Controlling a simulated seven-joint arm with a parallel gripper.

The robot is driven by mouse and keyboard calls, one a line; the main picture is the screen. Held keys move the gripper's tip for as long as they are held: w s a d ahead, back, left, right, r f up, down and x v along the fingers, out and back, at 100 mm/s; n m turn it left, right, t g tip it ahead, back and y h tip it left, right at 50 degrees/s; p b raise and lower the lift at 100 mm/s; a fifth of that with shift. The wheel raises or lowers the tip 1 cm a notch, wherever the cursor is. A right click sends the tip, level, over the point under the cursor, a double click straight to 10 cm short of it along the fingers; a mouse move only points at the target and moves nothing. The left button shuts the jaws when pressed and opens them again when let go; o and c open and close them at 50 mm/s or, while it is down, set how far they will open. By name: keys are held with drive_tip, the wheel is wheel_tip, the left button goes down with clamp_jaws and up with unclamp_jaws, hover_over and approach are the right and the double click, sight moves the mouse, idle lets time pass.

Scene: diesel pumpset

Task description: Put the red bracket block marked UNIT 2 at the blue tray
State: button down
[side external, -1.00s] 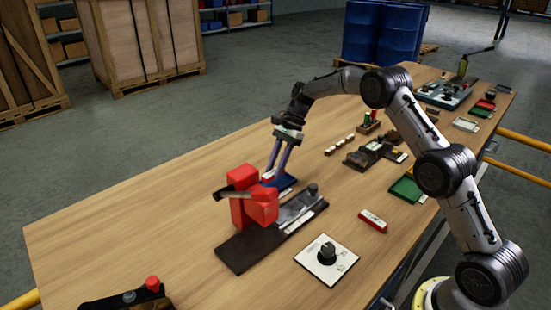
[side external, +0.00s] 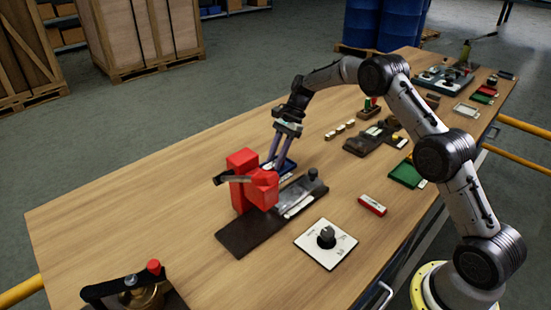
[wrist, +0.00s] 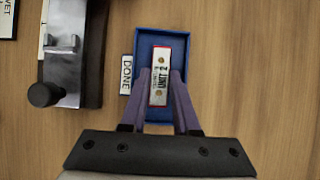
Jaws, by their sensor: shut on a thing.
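The bracket block (wrist: 160,76), with a white top face marked UNIT 2 and red edges, is between the purple fingers of my gripper (wrist: 161,86) in the wrist view. My gripper is shut on it. The block is over or in the blue tray (wrist: 144,50); I cannot tell whether it touches the tray floor. In the side view the blue tray (side external: 291,167) shows beside the fingertips of my gripper (side external: 272,164). The red pump body partly hides the tray, and the block is hard to make out there.
A DONE label (wrist: 126,75) lies left of the tray. A red pump (side external: 243,180) on a dark base (side external: 240,236) stands close in front. Another red labelled block (side external: 372,205) and a white knob plate (side external: 325,243) lie nearer.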

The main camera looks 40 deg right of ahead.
drive_tip(key=shift+f, duration=0.35)
idle(0.4)
drive_tip(key=c, duration=0.6)
unclamp_jaws()
drive_tip(key=shift+r, duration=3.5)
